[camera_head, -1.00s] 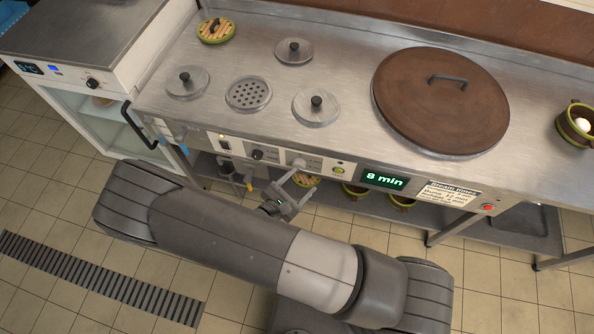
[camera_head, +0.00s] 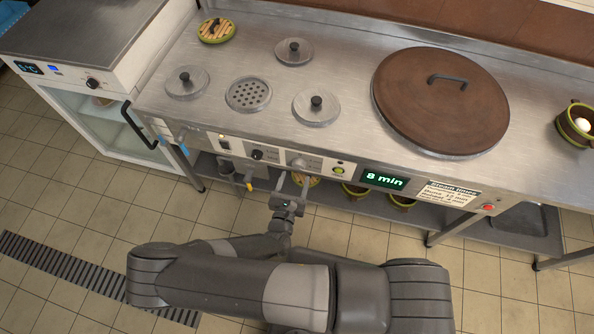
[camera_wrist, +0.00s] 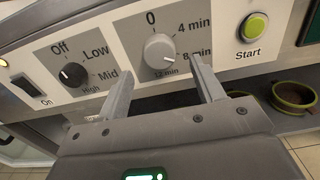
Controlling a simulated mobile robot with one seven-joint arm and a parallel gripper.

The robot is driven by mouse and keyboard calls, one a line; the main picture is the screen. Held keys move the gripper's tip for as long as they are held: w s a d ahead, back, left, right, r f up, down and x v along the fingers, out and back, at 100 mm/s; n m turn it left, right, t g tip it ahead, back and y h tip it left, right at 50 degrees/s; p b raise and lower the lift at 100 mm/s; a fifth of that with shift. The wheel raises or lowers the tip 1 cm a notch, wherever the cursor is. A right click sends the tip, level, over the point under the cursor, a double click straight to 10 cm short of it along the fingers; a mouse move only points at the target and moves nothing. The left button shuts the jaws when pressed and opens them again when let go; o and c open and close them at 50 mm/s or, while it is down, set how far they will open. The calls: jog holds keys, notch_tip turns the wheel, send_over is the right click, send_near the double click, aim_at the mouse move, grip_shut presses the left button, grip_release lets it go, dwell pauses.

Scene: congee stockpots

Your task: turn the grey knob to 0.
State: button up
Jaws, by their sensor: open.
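The grey knob (camera_wrist: 160,52) is on the front panel, with 0 above it, 4 min and 8 min to its right and 12 min below. It also shows in the head view (camera_head: 298,163). The green display (camera_head: 384,179) shows 8 min. My gripper (camera_wrist: 160,75) is open and empty, facing the panel. In the wrist view its fingers lie to the lower left and lower right of the grey knob, and no contact is visible. It also shows below the panel in the head view (camera_head: 293,180).
A black knob (camera_wrist: 72,74) marked Off, Low, Mid and High and a switch (camera_wrist: 29,89) are left of the grey knob. A green Start button (camera_wrist: 254,26) is right of it. Bowls (camera_wrist: 292,97) stand on the shelf below. A handle (camera_head: 133,125) juts from the left cabinet.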

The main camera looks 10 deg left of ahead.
aim_at(298, 168)
jog(key=shift+w, duration=1.95)
jog(key=shift+c, duration=0.4)
jog(key=c, duration=0.9)
